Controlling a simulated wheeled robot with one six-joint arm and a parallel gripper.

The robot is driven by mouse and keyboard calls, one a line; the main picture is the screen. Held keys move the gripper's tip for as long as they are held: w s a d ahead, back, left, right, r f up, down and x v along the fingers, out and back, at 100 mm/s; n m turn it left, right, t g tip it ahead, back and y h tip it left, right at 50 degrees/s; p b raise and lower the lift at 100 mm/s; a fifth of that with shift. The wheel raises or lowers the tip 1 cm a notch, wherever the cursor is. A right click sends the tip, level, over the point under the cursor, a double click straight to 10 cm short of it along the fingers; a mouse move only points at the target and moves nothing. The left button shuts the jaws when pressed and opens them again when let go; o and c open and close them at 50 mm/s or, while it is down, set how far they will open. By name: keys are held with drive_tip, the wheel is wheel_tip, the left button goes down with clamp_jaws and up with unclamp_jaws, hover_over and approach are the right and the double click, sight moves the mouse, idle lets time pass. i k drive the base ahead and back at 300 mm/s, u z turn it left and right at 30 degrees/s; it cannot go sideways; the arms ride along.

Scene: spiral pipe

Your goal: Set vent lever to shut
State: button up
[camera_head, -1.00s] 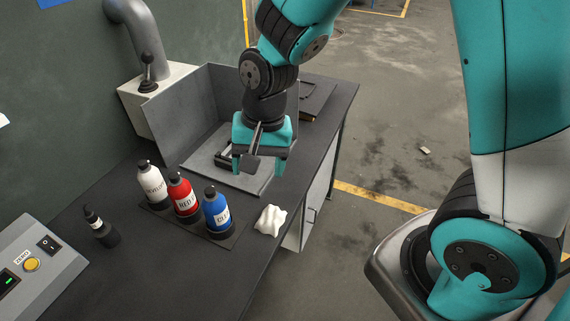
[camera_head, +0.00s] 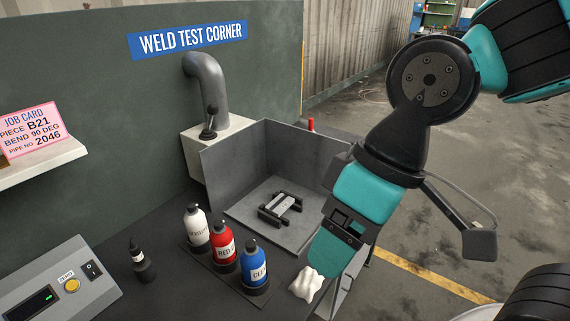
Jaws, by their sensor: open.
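The vent lever (camera_head: 210,124) is a black stick with a round knob, standing nearly upright on a white box (camera_head: 228,132) at the foot of a grey vent pipe (camera_head: 208,82). My gripper (camera_head: 328,262) is to the right and nearer, above the bench's right edge, well apart from the lever. Its teal fingers point down and are seen from the side, so one largely hides the other. It is open, and I see nothing held in it.
A grey screened tray (camera_head: 250,216) holds a small black fixture (camera_head: 281,207). In front stand white (camera_head: 196,229), red (camera_head: 224,246) and blue (camera_head: 255,268) bottles, a small black bottle (camera_head: 142,263), a white cloth (camera_head: 305,284) and a control box (camera_head: 62,288). A sign (camera_head: 190,39) hangs above.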

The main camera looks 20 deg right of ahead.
sight(212, 109)
drive_tip(key=u, duration=0.1)
drive_tip(key=k, duration=0.4)
drive_tip(key=z, duration=0.6)
drive_tip(key=i, duration=1.25)
drive_tip(key=u, duration=0.55)
